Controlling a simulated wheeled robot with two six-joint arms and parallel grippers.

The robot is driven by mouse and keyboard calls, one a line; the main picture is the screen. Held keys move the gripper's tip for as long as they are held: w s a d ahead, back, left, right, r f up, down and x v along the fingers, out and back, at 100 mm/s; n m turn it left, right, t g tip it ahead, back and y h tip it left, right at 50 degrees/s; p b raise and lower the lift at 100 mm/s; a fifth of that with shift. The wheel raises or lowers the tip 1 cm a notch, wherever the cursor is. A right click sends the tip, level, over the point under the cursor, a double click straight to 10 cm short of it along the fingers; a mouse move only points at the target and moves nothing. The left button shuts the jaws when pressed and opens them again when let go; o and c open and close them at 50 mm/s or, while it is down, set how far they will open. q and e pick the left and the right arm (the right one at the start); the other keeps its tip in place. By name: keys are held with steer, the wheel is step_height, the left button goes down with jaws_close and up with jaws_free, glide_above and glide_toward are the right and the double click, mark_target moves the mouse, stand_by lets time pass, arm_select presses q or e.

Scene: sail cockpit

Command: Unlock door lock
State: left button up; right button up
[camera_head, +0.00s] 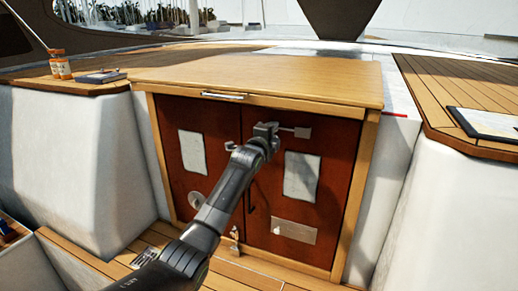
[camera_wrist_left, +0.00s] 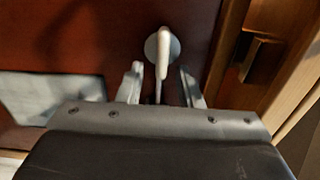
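The door lock (camera_wrist_left: 161,46) shows in the left wrist view as a round silver base with a pale lever, on a red-brown door face. My left gripper (camera_wrist_left: 160,74) is open there, with one finger on each side of the lever's lower end. I cannot tell whether either finger touches it. In the head view my left gripper (camera_head: 254,143) is at the upper middle of the red-brown cabinet doors (camera_head: 222,125). There my arm and gripper hide most of the lock area. My right gripper is not in view.
A wooden top (camera_head: 270,80) overhangs the doors, with a silver handle (camera_head: 225,96) below its edge. White papers (camera_head: 301,177) are on the doors. White walls flank the cabinet.

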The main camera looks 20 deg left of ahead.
arm_select(q)
steer(key=s+b, duration=0.4)
steer(key=s, duration=1.2)
steer(key=shift+s+a, duration=0.25)
steer(key=shift+s, duration=0.05)
